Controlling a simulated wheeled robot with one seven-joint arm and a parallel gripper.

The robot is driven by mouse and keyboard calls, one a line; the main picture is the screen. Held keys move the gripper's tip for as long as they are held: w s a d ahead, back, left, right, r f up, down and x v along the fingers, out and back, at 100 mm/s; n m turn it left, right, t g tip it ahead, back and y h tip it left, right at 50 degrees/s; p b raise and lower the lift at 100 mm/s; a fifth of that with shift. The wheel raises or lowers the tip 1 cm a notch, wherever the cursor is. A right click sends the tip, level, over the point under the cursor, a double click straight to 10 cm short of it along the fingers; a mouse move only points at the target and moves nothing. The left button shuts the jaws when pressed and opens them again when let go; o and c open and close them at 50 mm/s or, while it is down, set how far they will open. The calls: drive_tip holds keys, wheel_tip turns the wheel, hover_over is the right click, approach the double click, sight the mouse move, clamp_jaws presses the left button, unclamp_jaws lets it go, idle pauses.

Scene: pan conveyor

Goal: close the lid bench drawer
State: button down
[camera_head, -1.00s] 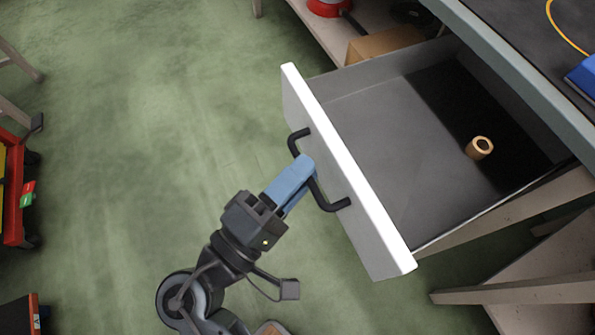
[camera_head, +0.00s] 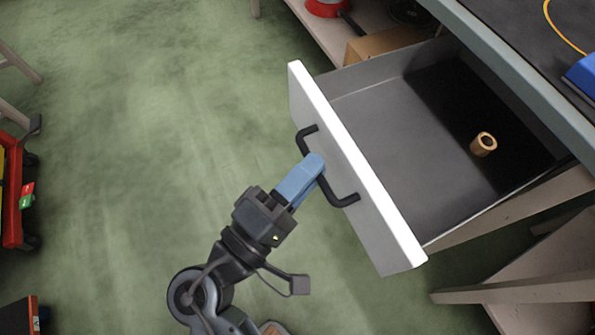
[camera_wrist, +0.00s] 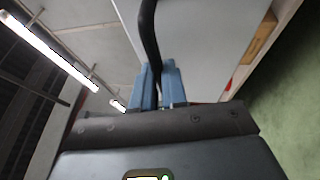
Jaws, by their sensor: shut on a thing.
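The lid bench drawer (camera_head: 397,150) stands pulled out from under the bench, with a white front (camera_head: 358,170) and a grey inside. A black bar handle (camera_head: 345,199) is fixed on its front. My gripper (camera_head: 314,170) has blue fingers and is shut on the handle near its middle. In the wrist view the handle (camera_wrist: 149,35) runs between the blue fingers (camera_wrist: 158,82). A small tan ring-shaped piece (camera_head: 483,144) lies inside the drawer towards the back. The drawer's far end is hidden under the bench top.
The bench top (camera_head: 510,62) overhangs the drawer and bears a blue object (camera_head: 583,76) and a yellow cable. A lower shelf with a cardboard box (camera_head: 384,44) is beyond the drawer. A red cart (camera_head: 12,190) stands at the far left. The green floor between is clear.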

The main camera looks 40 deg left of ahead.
drive_tip(key=w+d+b, duration=0.1)
drive_tip(key=w+d, duration=0.2)
drive_tip(key=w, duration=0.6)
drive_tip(key=w+d+b, duration=0.1)
drive_tip(key=w+d, duration=0.3)
drive_tip(key=w, duration=0.5)
drive_tip(key=w+d+b, duration=0.2)
drive_tip(key=w+d, duration=0.2)
drive_tip(key=w, duration=0.4)
drive_tip(key=shift+w+d+f, duration=0.1)
drive_tip(key=shift+w, duration=0.3)
drive_tip(key=shift+w+d, duration=0.2)
drive_tip(key=shift+w, duration=0.4)
drive_tip(key=c, duration=1.4)
unclamp_jaws()
drive_tip(key=shift+o, duration=1.2)
hover_over(430, 156)
drive_tip(key=shift+s+f, duration=0.1)
drive_tip(key=shift+f, duration=0.5)
